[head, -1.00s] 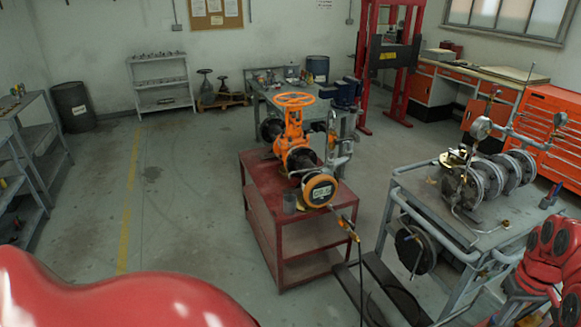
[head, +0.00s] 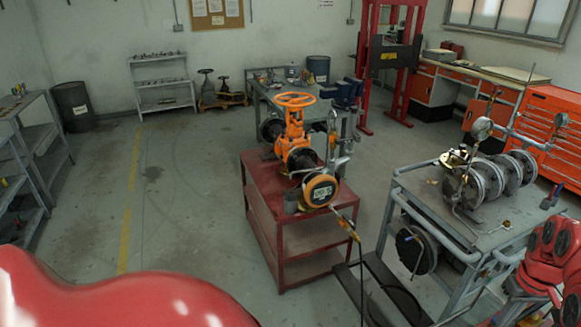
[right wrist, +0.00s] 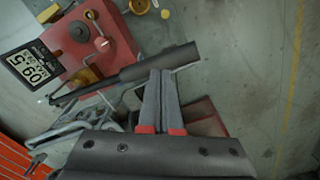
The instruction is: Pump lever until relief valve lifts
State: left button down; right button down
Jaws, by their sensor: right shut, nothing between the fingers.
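My right gripper (right wrist: 160,75) is shut and empty in the right wrist view, its two grey fingers side by side. A dark pump lever (right wrist: 182,60) with a thick sleeve runs across just at the fingertips; I cannot tell whether they touch it. Beside it is a red pump body (right wrist: 115,35) with a black digital display (right wrist: 32,65), its digits turned over. In the head view an orange gate valve (head: 294,125) with a handwheel stands on a red cart (head: 262,200). I cannot single out the relief valve. My left gripper is not in view.
A grey bench (head: 505,240) with flanged parts and a pressure gauge (head: 480,128) stands right of the cart. An orange tool chest (head: 550,125) is behind it. Grey shelves (head: 35,150) are at the left. The floor left of the cart is clear.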

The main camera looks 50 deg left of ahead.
jog(key=shift+f, duration=0.1)
notch_tip(320, 180, down, 15)
jog(key=b, duration=0.9)
jog(key=shift+r, duration=0.2)
notch_tip(320, 180, up, 13)
jog(key=p, duration=0.3)
jog(key=shift+f+p, duration=0.1)
jog(key=shift+p, duration=0.25)
